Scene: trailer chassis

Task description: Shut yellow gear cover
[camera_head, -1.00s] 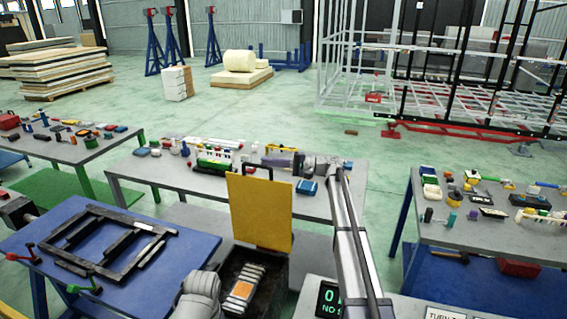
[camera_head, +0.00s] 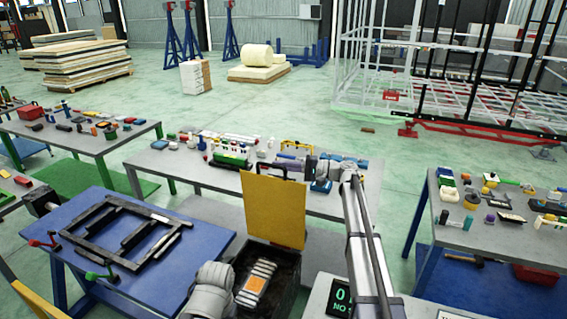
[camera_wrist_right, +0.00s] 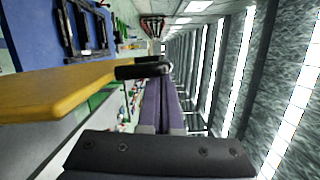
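The yellow gear cover (camera_head: 273,210) stands upright, open, at the back of a dark box (camera_head: 280,265). A black handle (camera_head: 270,166) is at its top edge. In the right wrist view the cover (camera_wrist_right: 50,92) is seen edge-on at left, with the black handle (camera_wrist_right: 144,69) at its end. My right gripper (camera_head: 288,162) is behind the cover's top edge, beside the handle. Its purple fingers (camera_wrist_right: 160,90) lie close together, their tips by the handle. I cannot tell whether they touch it. My left gripper is out of view; only part of my left arm shows at the bottom.
The box holds a stack with an orange-topped part (camera_head: 255,284). A blue table (camera_head: 190,215) with a black frame (camera_head: 125,230) stands at left. Grey tables with small items stand behind (camera_head: 170,165) and at right (camera_head: 460,243). A display (camera_head: 340,298) is at bottom right.

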